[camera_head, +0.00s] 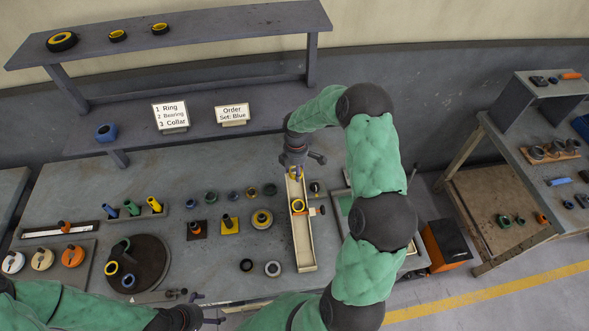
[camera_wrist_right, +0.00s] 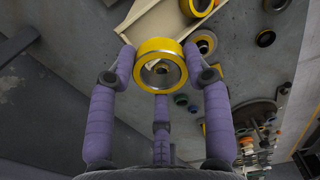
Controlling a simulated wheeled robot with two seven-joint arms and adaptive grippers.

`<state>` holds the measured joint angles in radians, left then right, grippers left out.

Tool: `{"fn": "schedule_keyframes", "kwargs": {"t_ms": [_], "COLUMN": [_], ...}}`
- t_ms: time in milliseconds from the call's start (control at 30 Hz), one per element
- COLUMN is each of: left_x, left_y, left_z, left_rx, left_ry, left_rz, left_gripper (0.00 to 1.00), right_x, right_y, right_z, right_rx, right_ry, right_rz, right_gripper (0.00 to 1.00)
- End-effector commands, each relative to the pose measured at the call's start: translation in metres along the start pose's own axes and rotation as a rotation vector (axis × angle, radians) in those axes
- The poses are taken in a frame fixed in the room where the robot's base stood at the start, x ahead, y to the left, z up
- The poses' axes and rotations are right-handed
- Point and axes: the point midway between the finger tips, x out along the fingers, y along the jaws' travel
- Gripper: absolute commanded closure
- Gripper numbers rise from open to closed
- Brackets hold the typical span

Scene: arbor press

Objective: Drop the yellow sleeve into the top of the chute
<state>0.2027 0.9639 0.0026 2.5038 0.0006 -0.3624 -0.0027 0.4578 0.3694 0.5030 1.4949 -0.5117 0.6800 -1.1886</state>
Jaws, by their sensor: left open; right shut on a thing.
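My right gripper (camera_head: 297,170) is over the far, upper end of the cream chute (camera_head: 304,250). In the right wrist view its purple fingers are shut on the yellow sleeve (camera_wrist_right: 160,45), a short ring with a metal-lined bore. The chute's end (camera_wrist_right: 158,22) shows just beyond the sleeve; I cannot tell whether they touch. The head view mostly hides the held sleeve behind the gripper. Another yellow ring (camera_head: 298,206) sits in the chute, and it also shows in the wrist view (camera_wrist_right: 201,5). My left gripper (camera_head: 206,311) is open and empty at the table's front edge.
Several rings and collars stand left of the chute, including a yellow one (camera_head: 262,219). A dark turntable (camera_head: 148,262) is at the left. A shelf (camera_head: 200,27) stands along the back. Order cards (camera_head: 232,114) are behind the table. An orange bin (camera_head: 446,244) is on the floor.

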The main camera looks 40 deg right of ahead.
Motion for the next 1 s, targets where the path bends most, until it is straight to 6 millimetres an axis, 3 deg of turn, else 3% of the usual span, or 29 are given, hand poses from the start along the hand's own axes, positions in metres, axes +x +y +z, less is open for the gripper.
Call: {"fn": "schedule_keyframes", "kwargs": {"t_ms": [700, 1000], "left_x": [0.033, 0.039], "left_y": [-0.012, -0.014], "left_z": [-0.002, -0.002], "left_rx": [0.0, 0.0], "left_ry": [0.001, 0.001], "left_rz": [0.0, 0.0], "left_gripper": [0.0, 0.0], "right_x": [0.056, 0.064], "right_y": [0.0, 0.0], "right_z": [0.0, 0.0], "right_rx": [0.001, 0.001], "right_ry": [0.0, 0.0], "right_rz": [0.001, 0.001], "right_gripper": [0.91, 0.91]}}
